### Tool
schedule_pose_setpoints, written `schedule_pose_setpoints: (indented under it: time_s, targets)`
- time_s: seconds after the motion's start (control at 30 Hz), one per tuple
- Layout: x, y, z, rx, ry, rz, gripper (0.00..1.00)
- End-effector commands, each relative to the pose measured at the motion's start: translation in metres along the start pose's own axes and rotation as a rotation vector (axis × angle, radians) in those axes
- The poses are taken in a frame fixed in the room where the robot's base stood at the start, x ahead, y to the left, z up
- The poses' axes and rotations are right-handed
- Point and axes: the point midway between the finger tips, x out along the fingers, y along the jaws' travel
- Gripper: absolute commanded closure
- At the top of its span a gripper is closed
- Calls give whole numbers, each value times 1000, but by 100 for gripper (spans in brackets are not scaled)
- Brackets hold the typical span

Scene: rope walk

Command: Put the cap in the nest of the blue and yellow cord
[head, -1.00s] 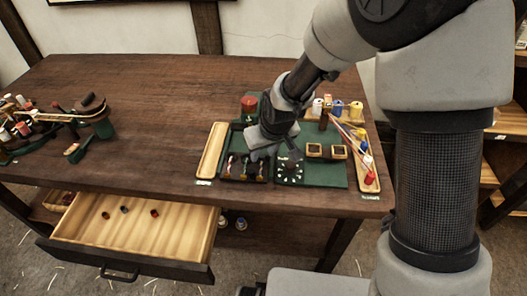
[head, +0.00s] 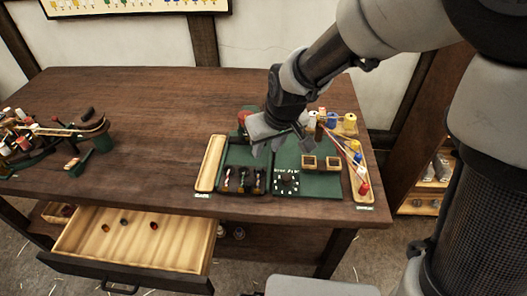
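My gripper (head: 282,148) hangs above the green mat on the table, over the area between the dark tray and the two small square wooden holders. Its fingers are small and partly merged with the hand, so I cannot tell whether they are parted or hold anything. The dark tray (head: 243,192) has several compartments with coloured bits of cord, too small to tell which is blue and yellow. I cannot pick out the cap for sure. Small dark and red pieces (head: 154,225) lie in the open drawer (head: 130,243).
A long wooden tray (head: 212,163) lies left of the mat. A black dial plate (head: 287,181) and wooden holders (head: 308,162) sit on the mat. Spools (head: 350,121) and stretched cords stand at the right. A cord-winding device (head: 50,130) is at far left. The table's middle left is clear.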

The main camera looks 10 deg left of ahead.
Motion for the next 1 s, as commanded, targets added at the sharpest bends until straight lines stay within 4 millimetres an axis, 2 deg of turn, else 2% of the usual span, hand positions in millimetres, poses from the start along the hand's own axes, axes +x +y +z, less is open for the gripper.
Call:
schedule_pose_setpoints:
  time_s: [0.07,0.33,0.37,0.47,0.57,0.6,0.73,0.83,0.9,1.0]
  targets:
    - [-8,0,0,0,0,0,67]
    - [-17,3,1,6,2,7,67]
    - [-22,6,3,13,3,14,67]
    - [-55,25,12,56,13,55,67]
    - [-104,50,36,137,27,115,67]
    - [-125,59,49,177,33,138,67]
    - [-183,78,98,313,55,202,67]
    - [-213,82,133,403,72,231,67]
    - [-227,82,153,454,82,242,67]
    - [-238,80,172,500,92,249,67]
